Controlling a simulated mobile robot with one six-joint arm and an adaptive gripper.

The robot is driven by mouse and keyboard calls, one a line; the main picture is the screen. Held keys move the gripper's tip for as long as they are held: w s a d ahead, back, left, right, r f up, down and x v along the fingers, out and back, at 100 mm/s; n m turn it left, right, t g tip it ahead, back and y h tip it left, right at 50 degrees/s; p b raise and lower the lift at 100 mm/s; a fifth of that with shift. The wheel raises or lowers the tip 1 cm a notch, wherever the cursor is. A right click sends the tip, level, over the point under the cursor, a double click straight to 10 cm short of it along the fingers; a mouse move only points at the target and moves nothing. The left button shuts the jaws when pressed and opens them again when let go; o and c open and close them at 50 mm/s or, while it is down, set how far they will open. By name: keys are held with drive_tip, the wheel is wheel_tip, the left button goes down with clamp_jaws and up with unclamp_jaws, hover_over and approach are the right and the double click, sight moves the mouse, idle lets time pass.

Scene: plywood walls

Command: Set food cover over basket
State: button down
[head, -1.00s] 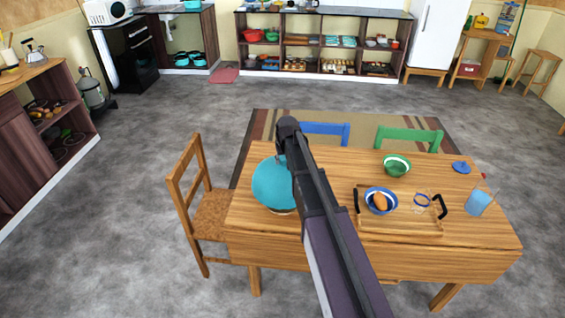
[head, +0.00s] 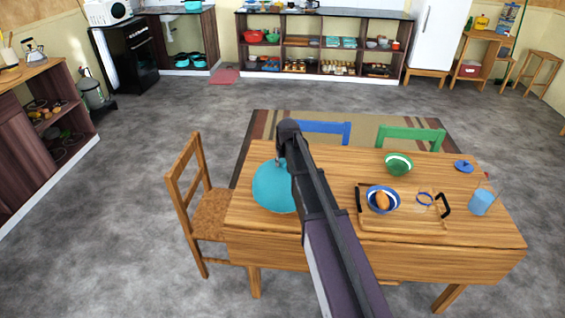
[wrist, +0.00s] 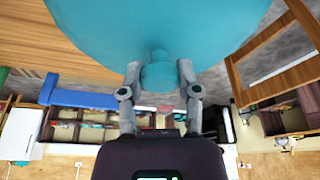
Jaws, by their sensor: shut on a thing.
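The food cover is a teal dome (head: 271,188) at the left end of the wooden table. In the wrist view the teal dome (wrist: 150,22) fills the top, with its knob (wrist: 159,76) between the fingers. My gripper (wrist: 159,70) is shut on this knob. In the head view my arm hides the dome's right side and most of the gripper. The basket does not show in either view now; what lies under the dome is hidden. I cannot tell whether the dome's rim touches the tabletop.
On the wooden table (head: 330,172), a tray (head: 405,222) holds a blue bowl (head: 369,199) with orange-brown food. A green bowl (head: 398,164), a blue cup (head: 480,203) and a small blue item (head: 464,166) stand nearby. Chairs stand at the left (head: 187,175) and far side.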

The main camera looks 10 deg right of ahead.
sight(284, 169)
drive_tip(key=shift+f+b, duration=0.8)
drive_tip(key=shift+f, duration=0.25)
drive_tip(key=shift+f+b, duration=0.6)
idle(0.8)
drive_tip(key=shift+f+b, duration=1.8)
idle(1.0)
drive_tip(key=shift+c, duration=1.2)
unclamp_jaws()
